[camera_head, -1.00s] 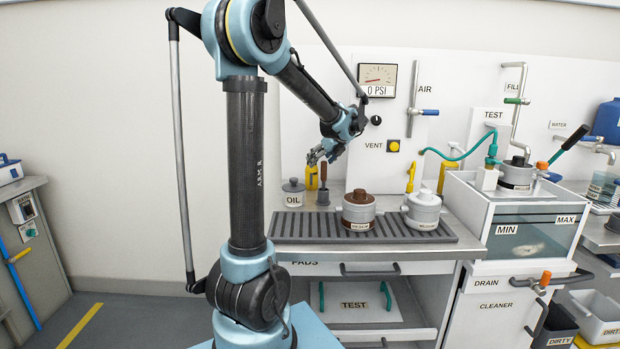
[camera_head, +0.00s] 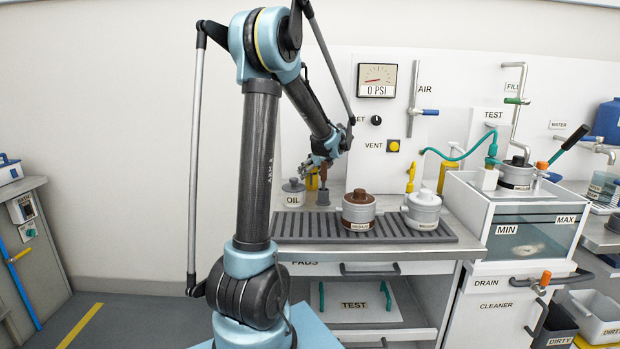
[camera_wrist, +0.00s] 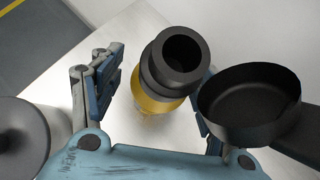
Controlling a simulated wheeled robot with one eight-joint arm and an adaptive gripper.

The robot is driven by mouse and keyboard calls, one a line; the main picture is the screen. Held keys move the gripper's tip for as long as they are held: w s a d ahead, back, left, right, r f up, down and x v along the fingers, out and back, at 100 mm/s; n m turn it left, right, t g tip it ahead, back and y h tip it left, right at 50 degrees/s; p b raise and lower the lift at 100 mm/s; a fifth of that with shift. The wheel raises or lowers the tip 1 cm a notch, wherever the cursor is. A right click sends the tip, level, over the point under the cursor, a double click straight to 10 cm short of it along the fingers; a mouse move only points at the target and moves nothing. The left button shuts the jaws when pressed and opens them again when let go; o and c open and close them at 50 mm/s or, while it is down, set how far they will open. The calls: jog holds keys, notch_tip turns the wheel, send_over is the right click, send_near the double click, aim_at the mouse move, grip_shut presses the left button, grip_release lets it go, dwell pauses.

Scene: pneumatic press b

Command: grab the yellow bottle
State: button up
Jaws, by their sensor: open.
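The yellow bottle (camera_wrist: 160,101) has a black stepped cap with an open top. In the wrist view it stands between my gripper's two fingers (camera_wrist: 153,88), with a gap on the left and the right finger close to it; contact on the right cannot be told. My gripper is open.
A grey OIL jar (camera_head: 293,193) is close on the left; its lid (camera_wrist: 22,138) shows in the wrist view. A dark round cup (camera_wrist: 250,100) is close on the right. Brown-lidded (camera_head: 358,212) and grey (camera_head: 423,210) pots stand farther right.

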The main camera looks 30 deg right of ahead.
jog(key=shift+c, duration=0.3)
jog(key=c, duration=1.2)
